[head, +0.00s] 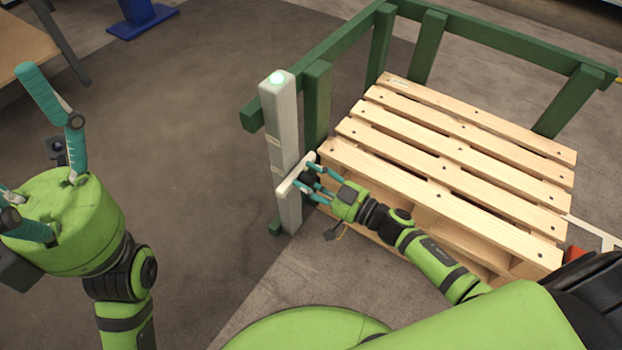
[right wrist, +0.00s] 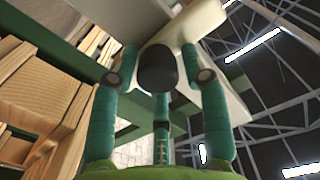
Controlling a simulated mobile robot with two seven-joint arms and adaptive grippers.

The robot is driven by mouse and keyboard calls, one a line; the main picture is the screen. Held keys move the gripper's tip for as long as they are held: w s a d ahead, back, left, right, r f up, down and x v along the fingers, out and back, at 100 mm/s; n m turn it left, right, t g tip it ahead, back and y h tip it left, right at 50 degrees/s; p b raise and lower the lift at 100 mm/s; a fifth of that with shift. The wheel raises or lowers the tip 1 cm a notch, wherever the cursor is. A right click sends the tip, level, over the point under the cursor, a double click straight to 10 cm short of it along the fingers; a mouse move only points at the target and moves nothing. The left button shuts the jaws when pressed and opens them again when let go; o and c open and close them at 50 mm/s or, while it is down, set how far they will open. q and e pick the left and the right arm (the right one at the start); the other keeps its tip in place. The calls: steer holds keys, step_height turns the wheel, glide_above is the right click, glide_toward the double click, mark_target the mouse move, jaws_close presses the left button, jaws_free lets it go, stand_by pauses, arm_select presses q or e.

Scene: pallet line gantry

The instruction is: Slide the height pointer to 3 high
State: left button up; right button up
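A pale grey post (head: 281,125) with a lit green lamp on top stands at the pallet's left corner. The height pointer is a whitish bar (head: 294,175) across the post, below its middle. Its dark knob (right wrist: 157,68) faces my right gripper. My right gripper (head: 316,178) is at the pointer, its teal fingers around the knob. The right wrist view shows small gaps between the side fingers and the knob, so it looks open. The third finger is below the knob. My left gripper (head: 40,155) is open and empty at the far left, away from the post.
A wooden pallet stack (head: 450,165) lies right of the post inside a green frame (head: 480,32). A table (head: 22,45) and a blue stand (head: 140,18) are at the upper left. The floor left of the post is clear.

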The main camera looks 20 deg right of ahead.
steer(key=shift+s+f, duration=0.1)
steer(key=shift+s+d, duration=0.2)
steer(key=shift+s, duration=0.05)
steer(key=v, duration=1.1)
steer(key=shift+s+d, duration=0.1)
steer(key=shift+d, duration=0.05)
